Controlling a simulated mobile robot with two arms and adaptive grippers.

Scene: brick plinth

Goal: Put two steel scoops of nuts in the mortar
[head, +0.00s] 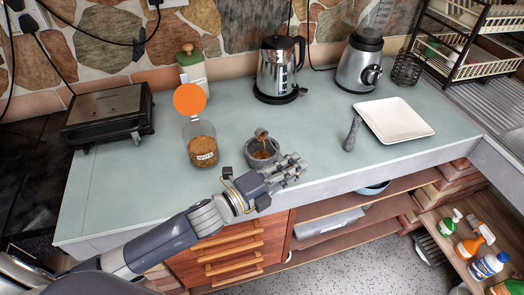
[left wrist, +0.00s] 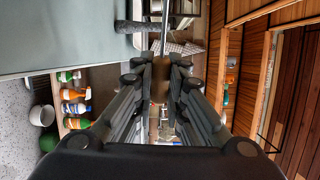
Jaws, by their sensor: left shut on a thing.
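The grey mortar (head: 250,157) stands near the counter's front edge, with brown pieces visible inside. The glass jar labelled NUTS (head: 201,146) stands to its left, partly filled with brown nuts. An orange round lid (head: 189,100) shows above the jar's mouth. My left gripper (head: 291,163) is at the mortar's right side, shut on the steel scoop, whose end (head: 261,134) shows over the mortar. In the left wrist view the scoop's thin metal shaft (left wrist: 164,32) runs out beyond the closed fingers. The fingers hide much of the handle. My right gripper is out of view.
A dark pestle (head: 352,134) and a white plate (head: 394,120) lie to the right. Counter between the grill and nut jar is clear.

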